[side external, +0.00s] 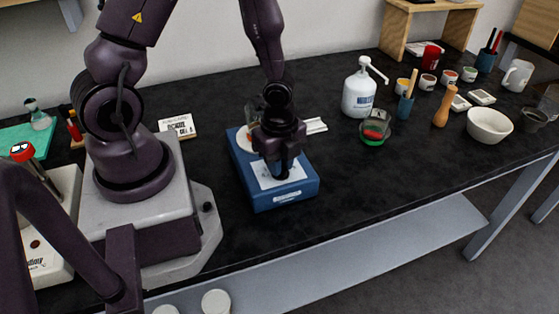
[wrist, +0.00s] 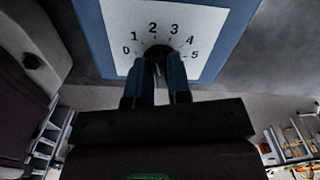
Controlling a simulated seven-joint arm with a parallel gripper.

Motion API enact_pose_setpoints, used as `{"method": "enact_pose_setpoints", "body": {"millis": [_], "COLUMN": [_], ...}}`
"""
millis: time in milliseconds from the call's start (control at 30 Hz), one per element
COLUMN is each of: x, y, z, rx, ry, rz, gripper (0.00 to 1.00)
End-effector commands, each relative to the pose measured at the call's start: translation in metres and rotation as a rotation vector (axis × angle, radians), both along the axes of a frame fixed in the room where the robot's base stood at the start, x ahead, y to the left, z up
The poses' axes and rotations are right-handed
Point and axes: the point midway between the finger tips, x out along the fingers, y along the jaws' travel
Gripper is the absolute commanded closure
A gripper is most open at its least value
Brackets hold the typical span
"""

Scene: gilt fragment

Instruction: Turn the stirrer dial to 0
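The blue stirrer (side external: 303,190) stands on the black bench in front of my arm. Its white front panel (wrist: 120,22) carries a printed scale from 0 to 5. The dark dial (wrist: 157,48) shows at the middle of that scale in the wrist view, partly covered by the fingers. My gripper (side external: 282,173) points down at the panel. In the wrist view its two fingertips (wrist: 158,66) sit at the dial, one to each side, with a narrow gap between them. I cannot tell whether they press on it. The dial's pointer and setting are hidden.
A glass vessel (side external: 252,112) stands on the stirrer's round plate, partly behind my gripper. A small sign (side external: 178,126) stands behind left. A white pump bottle (side external: 359,92), a green-based dish (side external: 375,128) and a white bowl (side external: 489,125) stand to the right.

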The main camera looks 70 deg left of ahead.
Motion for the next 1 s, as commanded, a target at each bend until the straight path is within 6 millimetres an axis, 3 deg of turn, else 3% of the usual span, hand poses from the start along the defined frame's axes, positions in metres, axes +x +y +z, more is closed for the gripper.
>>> {"method": "enact_pose_setpoints", "body": {"millis": [33, 67, 533, 1000], "x": [0.0001, 0.0001, -0.0002, -0.0013], "y": [0.0000, 0.0000, 0.0000, -0.0007], "z": [0.0001, 0.0002, 0.0004, 0.0006], "rx": [0.000, 0.000, 0.001, 0.001], "ry": [0.000, 0.000, 0.000, -0.001], "rz": [0.000, 0.000, 0.072, 0.460], "gripper": [0.94, 1.00, 1.00, 1.00]}}
